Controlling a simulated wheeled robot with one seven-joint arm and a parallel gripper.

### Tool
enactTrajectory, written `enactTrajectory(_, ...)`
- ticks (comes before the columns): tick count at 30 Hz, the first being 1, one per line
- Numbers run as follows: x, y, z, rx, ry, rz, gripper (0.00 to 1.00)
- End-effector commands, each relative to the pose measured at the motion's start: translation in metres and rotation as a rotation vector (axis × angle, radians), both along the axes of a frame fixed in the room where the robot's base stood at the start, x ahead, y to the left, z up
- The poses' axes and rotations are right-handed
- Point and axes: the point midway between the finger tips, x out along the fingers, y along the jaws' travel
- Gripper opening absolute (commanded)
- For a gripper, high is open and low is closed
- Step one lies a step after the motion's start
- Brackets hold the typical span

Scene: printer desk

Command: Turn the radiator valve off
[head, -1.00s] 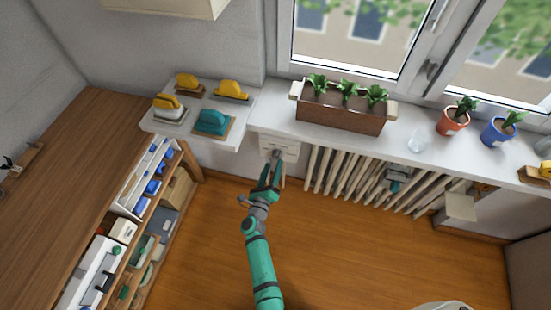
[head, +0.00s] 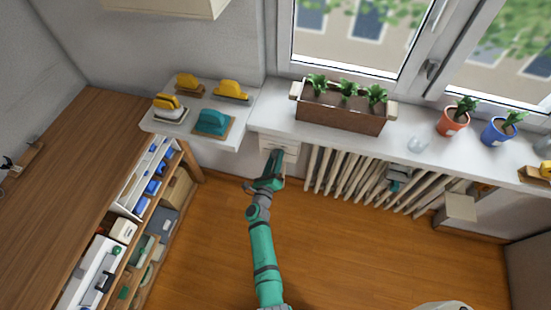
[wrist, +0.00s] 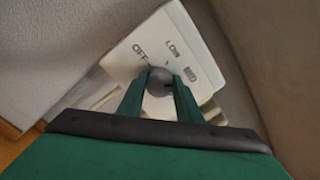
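The radiator valve is a dark grey round knob (wrist: 160,83) on a white panel (wrist: 150,42) marked OFF, LOW and MED in the wrist view. A short dark mark shows between OFF and LOW. My gripper (wrist: 161,78) has one green finger on each side of the knob, and the knob fills the gap at the fingertips. I cannot tell whether the fingers press on it. In the head view, my gripper (head: 274,160) is in front of the white panel (head: 291,145), below the window sill, and hides the knob.
The ribbed radiator (head: 340,172) is right of the panel. A wooden shelf unit (head: 60,190) stands left. The wooden floor (head: 340,250) is clear.

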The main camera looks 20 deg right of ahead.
Motion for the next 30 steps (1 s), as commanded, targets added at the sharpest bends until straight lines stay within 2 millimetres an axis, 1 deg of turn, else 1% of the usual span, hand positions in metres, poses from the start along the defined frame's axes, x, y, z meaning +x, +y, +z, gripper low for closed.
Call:
enactTrajectory(8, -0.0002, 0.0002, 0.0001, -0.032, 0.022, 0.0, 0.09)
enactTrajectory(14, -0.0002, 0.0006, -0.0001, -0.121, 0.081, 0.001, 0.09)
enactTrajectory(30, -0.0001, 0.001, -0.0009, -0.532, 0.359, 0.001, 0.09)
